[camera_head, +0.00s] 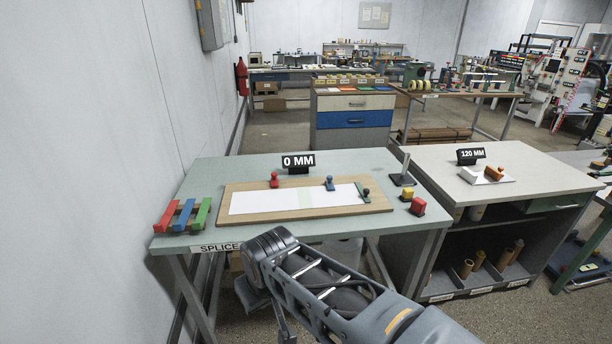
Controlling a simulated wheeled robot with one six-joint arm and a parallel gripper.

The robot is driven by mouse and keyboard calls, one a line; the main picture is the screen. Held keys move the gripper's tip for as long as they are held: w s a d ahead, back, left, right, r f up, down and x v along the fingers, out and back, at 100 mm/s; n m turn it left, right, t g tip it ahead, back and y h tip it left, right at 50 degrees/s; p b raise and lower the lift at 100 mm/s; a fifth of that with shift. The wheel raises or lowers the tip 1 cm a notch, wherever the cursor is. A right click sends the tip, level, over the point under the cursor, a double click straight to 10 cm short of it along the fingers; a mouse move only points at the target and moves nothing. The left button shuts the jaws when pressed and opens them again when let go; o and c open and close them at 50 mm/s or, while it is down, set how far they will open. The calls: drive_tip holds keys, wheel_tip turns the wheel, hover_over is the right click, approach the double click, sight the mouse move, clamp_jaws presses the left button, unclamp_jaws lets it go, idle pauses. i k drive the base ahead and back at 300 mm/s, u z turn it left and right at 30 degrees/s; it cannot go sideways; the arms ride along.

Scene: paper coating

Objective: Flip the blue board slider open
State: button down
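A blue bar (183,215) lies in a small rack at the left end of the green splice table (350,160), between a red bar (166,217) and a green bar (202,213). A second blue thing, a small knobbed clamp (329,184), stands at the back edge of the wooden board (378,206). A white sheet (265,202) with a pale green strip lies on this board. I cannot tell from looks alone which blue piece is the slider, or its open or closed state. My arm rises in front of the table; my gripper's fingers do not show.
A red clamp (274,180) and a dark green clamp (364,192) stand on the board. Red and yellow blocks (418,206), a black stand (403,179) and a "0 MM" sign (298,161) are near. A wall runs along the left; a white-topped bench (530,180) stands right.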

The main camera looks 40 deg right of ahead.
sight(330, 186)
drive_tip(key=z, duration=0.45)
drive_tip(key=i, duration=0.85)
drive_tip(key=z, duration=0.75)
